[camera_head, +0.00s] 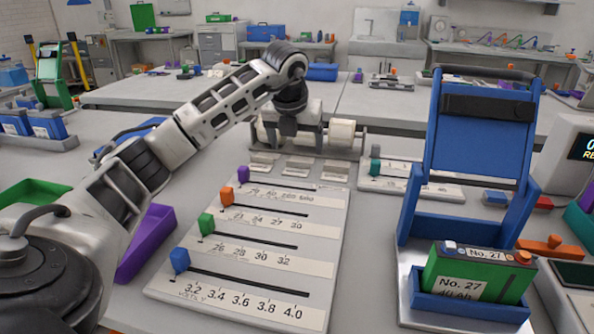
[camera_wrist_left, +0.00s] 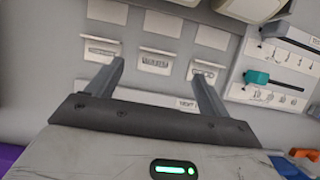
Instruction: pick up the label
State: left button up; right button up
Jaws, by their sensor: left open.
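Several white label rolls (camera_head: 341,134) sit in a grey dispenser (camera_head: 350,154) at the back of the near table. A row of small labels or label plates shows in front of it; the middle one (camera_wrist_left: 154,62) carries print in the left wrist view, with others to its left (camera_wrist_left: 100,49) and right (camera_wrist_left: 206,72). I cannot tell which is the label meant. My left gripper (camera_head: 288,131) hangs over the dispenser. In the left wrist view its two fingers (camera_wrist_left: 160,82) are apart, framing the middle label with nothing between them. My right gripper is not seen.
A white slider board (camera_head: 240,259) with coloured knobs lies in front of the dispenser. At right, a blue press-like stand (camera_head: 480,150) holds a green battery (camera_head: 475,272) marked No. 27. A purple tray (camera_head: 146,240) is at left. A smaller slider board (camera_head: 411,181) lies right of the dispenser.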

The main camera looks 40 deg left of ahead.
aim_at(297, 164)
pick_arm(q)
jog(key=shift+a+x, duration=0.2)
jog(key=shift+x, duration=2.9)
jog(key=shift+r, duration=0.1)
jog(key=c, duration=1)
